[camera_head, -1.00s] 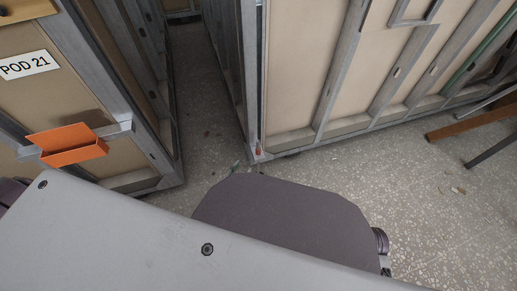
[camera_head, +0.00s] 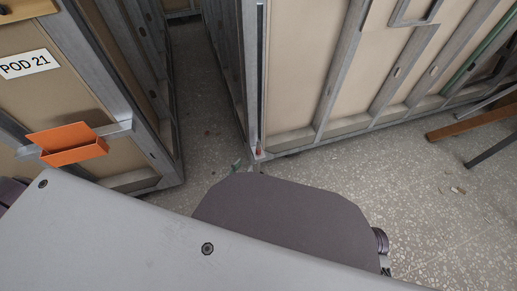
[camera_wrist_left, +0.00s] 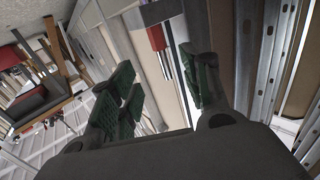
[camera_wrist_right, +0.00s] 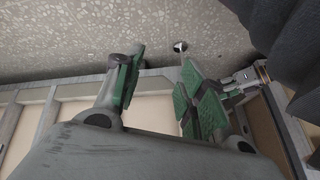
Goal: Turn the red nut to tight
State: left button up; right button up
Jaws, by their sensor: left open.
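The red nut (camera_head: 259,151) is a small red spot low on the corner post of the right pod in the head view. In the left wrist view a red cylinder (camera_wrist_left: 155,37), which looks like the nut, sits on a thin metal rod beyond the fingers. My left gripper (camera_wrist_left: 158,85) is open, its green-padded fingers apart with nothing held. In the head view only small greenish tips (camera_head: 239,164) show beside the nut; my own body hides the rest. My right gripper (camera_wrist_right: 162,88) is open and empty in its wrist view.
The left pod (camera_head: 85,92) bears a POD 21 sign and an orange holder (camera_head: 70,145). A narrow floor gap (camera_head: 200,100) separates it from the right pod (camera_head: 305,70).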

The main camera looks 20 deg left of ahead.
aim_at(257, 150)
pick_arm(q)
jog(key=b+x, duration=0.4)
jog(key=x, duration=0.7)
jog(key=shift+w+f, duration=0.1)
jog(key=shift+f, duration=0.05)
jog(key=shift+b+x, duration=0.35)
jog(key=shift+x, duration=0.8)
pick_arm(e)
notch_tip(257, 150, down, 8)
jog(key=a+t+y, duration=0.1)
jog(key=shift+w+a+r+m, duration=0.25)
jog(key=shift+m, duration=0.05)
pick_arm(q)
grip_shut()
